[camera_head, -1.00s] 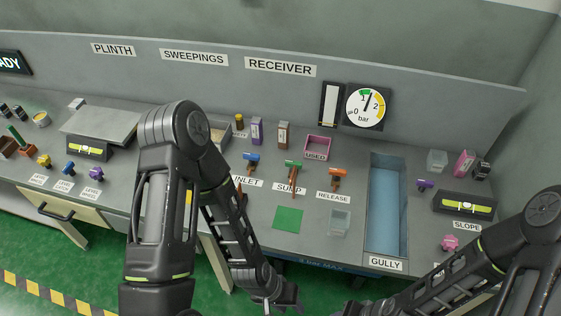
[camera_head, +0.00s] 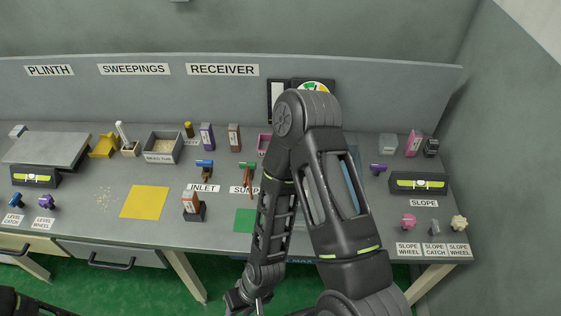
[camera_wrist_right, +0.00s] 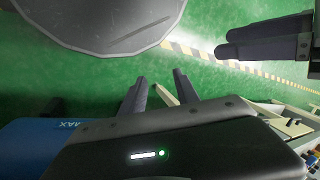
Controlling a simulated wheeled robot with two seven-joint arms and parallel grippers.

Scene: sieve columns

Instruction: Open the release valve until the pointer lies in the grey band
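The release valve is hidden behind my right arm in the head view. The gauge (camera_head: 317,86) shows only its upper rim, with green and yellow parts; its pointer and any grey band are hidden. The blue inlet valve (camera_head: 205,165) and green-handled sump valve (camera_head: 248,167) stand left of my arm. My right gripper (camera_head: 249,303) hangs low at the bench's front, away from the valves. In the wrist view its fingers (camera_wrist_right: 160,88) are apart and empty. What looks like my left gripper (camera_wrist_right: 262,42) shows at upper right there; its opening is unclear.
Behind the valves are a purple block (camera_head: 206,136), a brown block (camera_head: 234,137) and a mostly hidden pink tray (camera_head: 264,143). A brown-and-white block on a dark stand (camera_head: 192,206) sits between yellow (camera_head: 145,202) and green (camera_head: 244,220) mats. A slope level (camera_head: 418,184) stands right.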

